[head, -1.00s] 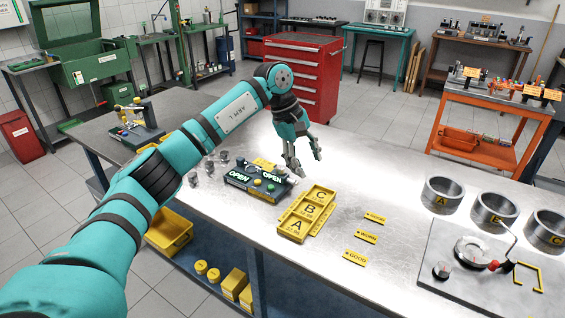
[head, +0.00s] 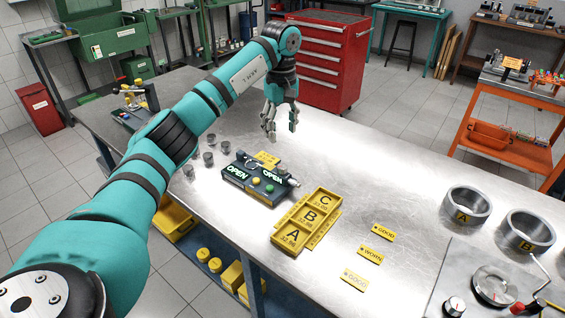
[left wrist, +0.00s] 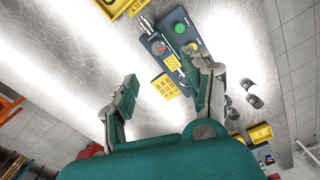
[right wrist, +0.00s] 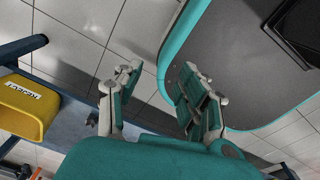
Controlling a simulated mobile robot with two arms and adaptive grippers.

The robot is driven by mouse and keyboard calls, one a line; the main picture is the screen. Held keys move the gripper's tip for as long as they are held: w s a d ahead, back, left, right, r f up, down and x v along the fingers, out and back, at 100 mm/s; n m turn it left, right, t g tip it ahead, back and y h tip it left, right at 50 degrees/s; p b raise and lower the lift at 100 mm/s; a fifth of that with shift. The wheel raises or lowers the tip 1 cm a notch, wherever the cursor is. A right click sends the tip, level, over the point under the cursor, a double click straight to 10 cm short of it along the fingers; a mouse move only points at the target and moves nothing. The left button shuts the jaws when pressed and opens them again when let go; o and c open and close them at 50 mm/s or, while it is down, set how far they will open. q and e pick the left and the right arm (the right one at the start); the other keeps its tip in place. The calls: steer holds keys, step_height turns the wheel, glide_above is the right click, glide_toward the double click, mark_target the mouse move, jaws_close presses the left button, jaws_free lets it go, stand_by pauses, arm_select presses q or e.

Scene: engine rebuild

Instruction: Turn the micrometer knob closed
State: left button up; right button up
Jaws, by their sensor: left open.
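The box lies on the steel bench. In the left wrist view the micrometer (left wrist: 147,27) shows at the top, beside the box (left wrist: 176,35). My right gripper (right wrist: 158,92) is open and empty beside the bench.
A yellow tray (head: 290,245) marked A, B, C lies right of the box, with yellow tags (head: 370,255) beyond. Several small grey cylinders (head: 208,158) stand to its left. Metal rings (head: 466,205) stand at the right. A yellow bin (right wrist: 28,105) is near my right gripper.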

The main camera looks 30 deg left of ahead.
arm_select(q)
glide_above(282, 166)
step_height(282, 166, down, 4)
steer(key=shift+f+p, duration=0.1)
steer(key=shift+p, duration=0.2)
step_height(282, 166, down, 7)
steer(key=shift+r+p, duration=0.1)
steer(key=shift+p, duration=0.6)
steer(key=shift+f, duration=0.5)
steer(key=shift+c, duration=0.2)
jaws_close()
arm_select(e)
steer(key=shift+w+a+r, duration=0.1)
steer(key=shift+w+r, duration=0.8)
steer(key=shift+r, duration=0.25)
